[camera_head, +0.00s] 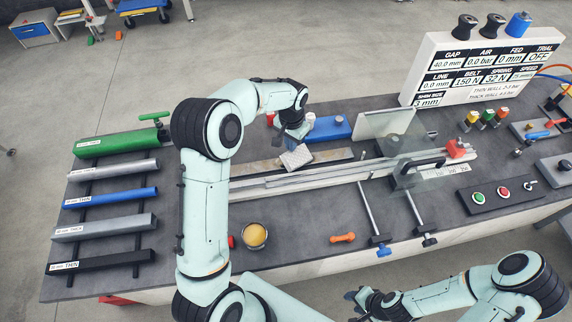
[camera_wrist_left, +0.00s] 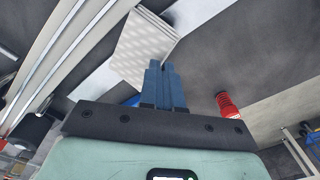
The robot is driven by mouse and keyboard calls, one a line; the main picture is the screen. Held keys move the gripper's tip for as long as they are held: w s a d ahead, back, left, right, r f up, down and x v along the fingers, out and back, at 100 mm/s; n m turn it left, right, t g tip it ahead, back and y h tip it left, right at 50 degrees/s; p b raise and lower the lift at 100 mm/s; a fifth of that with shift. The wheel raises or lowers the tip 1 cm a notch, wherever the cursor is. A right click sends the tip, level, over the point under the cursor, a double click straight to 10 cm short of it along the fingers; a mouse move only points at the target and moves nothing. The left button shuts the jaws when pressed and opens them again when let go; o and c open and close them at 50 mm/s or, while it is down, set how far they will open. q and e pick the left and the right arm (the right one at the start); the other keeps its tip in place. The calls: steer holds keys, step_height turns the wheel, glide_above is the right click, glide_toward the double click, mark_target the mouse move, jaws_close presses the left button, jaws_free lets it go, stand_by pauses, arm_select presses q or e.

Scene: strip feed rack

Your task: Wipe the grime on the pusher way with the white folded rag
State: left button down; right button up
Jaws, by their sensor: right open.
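The white folded rag (camera_head: 296,158) is a pale textured pad at the middle of the bench, and it also shows in the left wrist view (camera_wrist_left: 140,48). My left gripper (camera_head: 297,138) is shut on its edge, with the blue fingers (camera_wrist_left: 162,82) close together. The rag hangs tilted over or against the pusher way; I cannot tell whether it touches. Brownish grime (camera_head: 256,168) shows on the way just left of the rag. Any grime under the rag is hidden. My right gripper (camera_head: 360,300) is open and empty at the bottom, in front of the bench.
Long metal rails (camera_head: 300,181) run in front of the rag. A blue block (camera_head: 330,129) lies behind it, and a clear guard (camera_head: 420,150) stands to the right. A yellow-filled tin (camera_head: 255,236) and orange tool (camera_head: 343,238) lie in front. Coloured tubes (camera_head: 112,197) rest at left.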

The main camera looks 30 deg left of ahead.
arm_select(q)
steer(key=shift+s+a+f+b, duration=0.3)
steer(key=shift+s+a+f, duration=0.15)
steer(key=shift+a+f, duration=0.1)
arm_select(e)
steer(key=shift+s+f, duration=0.25)
steer(key=shift+f, duration=0.3)
arm_select(q)
steer(key=shift+s+a+f+b, duration=0.2)
steer(key=shift+s+a, duration=0.1)
steer(key=shift+a, duration=0.35)
steer(key=shift+s+a+f+b, duration=0.1)
steer(key=shift+s+a+b, duration=0.2)
steer(key=shift+a, duration=0.4)
steer(key=shift+s+a+f+b, duration=0.15)
steer(key=shift+s+a, duration=0.2)
steer(key=shift+a, duration=0.3)
steer(key=shift+w+d+r+p, duration=0.2)
steer(key=shift+w+d+p, duration=0.35)
steer(key=shift+w+d, duration=0.35)
steer(key=shift+d, duration=0.35)
arm_select(e)
steer(key=shift+a, duration=0.25)
arm_select(q)
steer(key=shift+r, duration=0.1)
steer(key=shift+d, duration=0.1)
arm_select(e)
steer(key=shift+r, duration=0.1)
